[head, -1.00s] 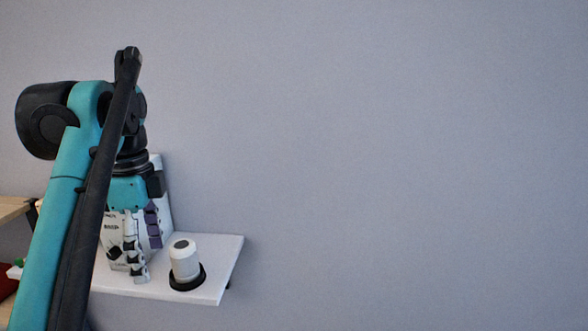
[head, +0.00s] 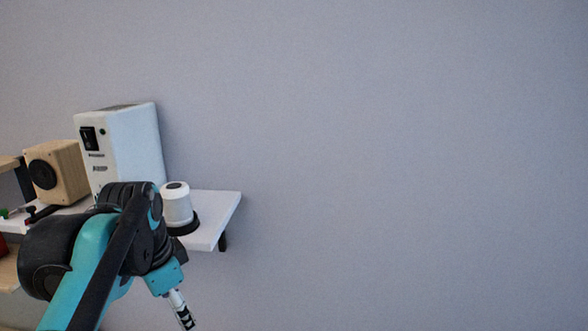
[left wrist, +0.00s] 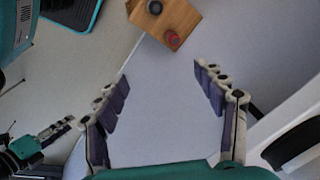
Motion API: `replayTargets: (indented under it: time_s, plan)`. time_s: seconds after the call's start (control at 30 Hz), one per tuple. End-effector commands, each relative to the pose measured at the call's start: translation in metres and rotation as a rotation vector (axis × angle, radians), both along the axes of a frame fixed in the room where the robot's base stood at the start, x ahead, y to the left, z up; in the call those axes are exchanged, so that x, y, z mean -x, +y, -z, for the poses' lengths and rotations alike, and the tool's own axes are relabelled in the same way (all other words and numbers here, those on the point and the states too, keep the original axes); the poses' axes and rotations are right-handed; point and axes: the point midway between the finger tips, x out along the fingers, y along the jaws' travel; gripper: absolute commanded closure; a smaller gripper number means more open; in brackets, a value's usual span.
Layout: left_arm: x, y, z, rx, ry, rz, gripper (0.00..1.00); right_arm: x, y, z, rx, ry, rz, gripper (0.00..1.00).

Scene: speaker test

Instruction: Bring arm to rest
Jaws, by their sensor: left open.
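My left arm comes in from the left in the head view, bent low in front of the shelf. Part of my left gripper (head: 182,310) shows below the shelf's front, pointing down. In the left wrist view my left gripper (left wrist: 161,76) has its two fingers spread wide, with nothing between them. What looks like my right gripper (left wrist: 58,128) shows at the left of the left wrist view; its jaw state is unclear. It is not in the head view.
A white shelf (head: 222,212) carries a white box with a black switch (head: 130,150), a wooden speaker (head: 66,170) and a white cylinder on a black base (head: 177,207). A wooden block with a red button (left wrist: 165,22) lies beyond my left fingers. The wall at right is clear.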

Motion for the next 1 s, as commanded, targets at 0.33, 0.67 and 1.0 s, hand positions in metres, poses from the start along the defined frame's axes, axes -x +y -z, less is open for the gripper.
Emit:
replayTargets:
  time_s: [0.33,0.67,1.0]
  plan:
    - [0.049,-0.028,0.278,0.197,-0.236,-0.468,0.30,0.000,0.000,0.139,0.000,0.000,0.000,0.60]
    - [0.082,-0.040,0.404,0.357,-0.344,-0.704,0.30,0.000,0.000,0.188,0.000,0.000,0.000,0.60]
    - [0.083,-0.040,0.405,0.366,-0.349,-0.717,0.30,0.000,0.000,0.186,0.000,0.000,0.000,0.60]
